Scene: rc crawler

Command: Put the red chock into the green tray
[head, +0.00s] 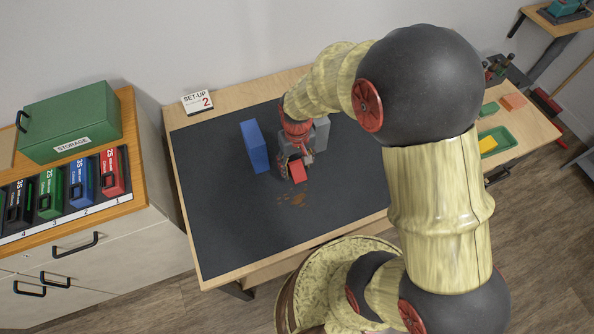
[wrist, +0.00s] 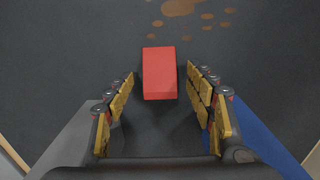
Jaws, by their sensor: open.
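The red chock (head: 298,173) lies on the dark mat near the middle of the table. My gripper (head: 294,162) is open above the mat, close to the chock. In the wrist view, the red chock (wrist: 160,74) lies between and slightly beyond the open fingertips of my gripper (wrist: 160,83), with gaps on both sides. The green tray (head: 504,139) is on the wooden table at the right, with a yellow piece in it. My arm hides part of the area left of the tray.
A blue block (head: 254,147) stands left of my gripper and a grey block (head: 321,134) stands right of it. Brown spots (head: 292,198) mark the mat in front. A cabinet at the left holds a green storage box (head: 70,121).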

